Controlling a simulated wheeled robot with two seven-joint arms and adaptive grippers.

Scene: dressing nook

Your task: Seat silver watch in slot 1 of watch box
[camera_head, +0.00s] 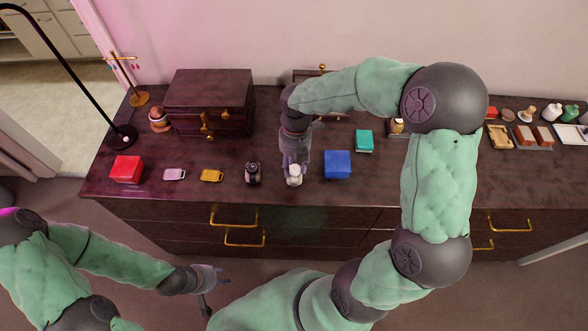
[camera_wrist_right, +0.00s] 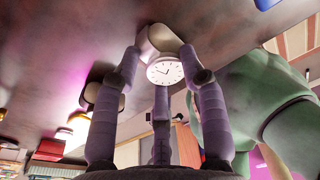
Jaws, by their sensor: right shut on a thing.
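The silver watch (camera_head: 294,181) has a round white dial and is at the fingertips of my right gripper (camera_head: 293,165), near the front of the dresser top. In the right wrist view the white dial (camera_wrist_right: 165,72) sits between the fingers of the right gripper (camera_wrist_right: 161,65), with a pale rounded part behind it. The right gripper is shut on the watch. My left gripper (camera_head: 213,283) is open and empty, in front of the dresser. A dark box with gold clasps (camera_head: 210,90) stands at the back left. Another dark box is mostly hidden behind my right arm. I cannot tell which is the watch box, and no slots show.
A dark watch (camera_head: 252,174), a yellow one (camera_head: 211,175) and a pink one (camera_head: 174,174) lie left of the gripper. A red box (camera_head: 127,169), blue box (camera_head: 337,164) and teal box (camera_head: 364,140) stand nearby. A black lamp (camera_head: 122,135) is far left.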

